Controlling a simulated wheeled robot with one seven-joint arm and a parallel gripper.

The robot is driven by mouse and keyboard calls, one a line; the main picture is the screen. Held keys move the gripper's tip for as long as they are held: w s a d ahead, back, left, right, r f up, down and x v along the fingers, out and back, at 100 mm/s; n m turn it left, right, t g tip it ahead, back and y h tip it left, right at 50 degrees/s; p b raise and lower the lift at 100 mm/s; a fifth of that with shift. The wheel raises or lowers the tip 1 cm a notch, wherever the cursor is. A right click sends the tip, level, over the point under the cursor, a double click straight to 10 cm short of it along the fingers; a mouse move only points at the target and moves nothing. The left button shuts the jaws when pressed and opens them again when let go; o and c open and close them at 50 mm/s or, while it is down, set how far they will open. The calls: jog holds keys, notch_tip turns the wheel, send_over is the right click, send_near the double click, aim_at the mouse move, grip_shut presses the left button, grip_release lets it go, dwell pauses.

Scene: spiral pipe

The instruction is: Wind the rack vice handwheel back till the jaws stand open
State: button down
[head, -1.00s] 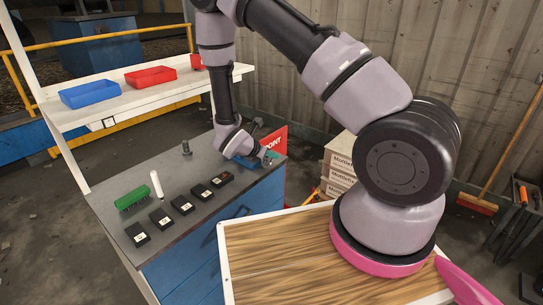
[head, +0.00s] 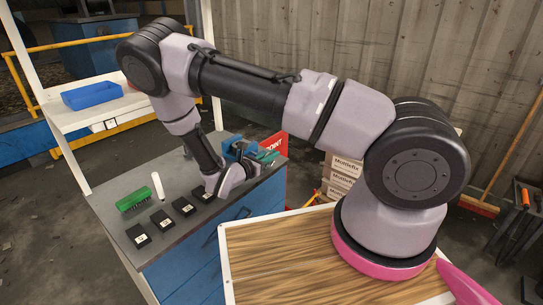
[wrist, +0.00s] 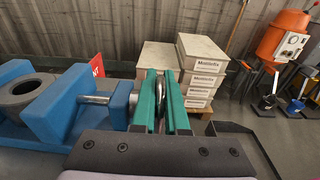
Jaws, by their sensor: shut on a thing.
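The blue rack vice (head: 236,150) stands at the far right corner of the grey bench top. In the wrist view its blue blocks (wrist: 75,108) fill the left, with a grey round ring (wrist: 22,92) beside them. A bright screw shaft (wrist: 95,100) runs right from the block towards the handwheel. The handwheel (wrist: 160,108) shows edge-on as a thin metal disc between my green fingers. My gripper (wrist: 162,78), also in the head view (head: 266,158), is shut on its rim. How far the jaws stand apart is unclear.
Several black labelled blocks (head: 183,207), a green brush (head: 134,199) and a white cylinder (head: 158,186) lie on the bench. A shelf with a blue tray (head: 91,95) is behind. Boxes (wrist: 203,70) are stacked beyond the handwheel. A wood-topped surface (head: 285,255) lies in front.

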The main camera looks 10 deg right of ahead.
jog(key=shift+f, duration=0.1)
jog(key=c, duration=1.2)
grip_release()
jog(key=v, duration=1.1)
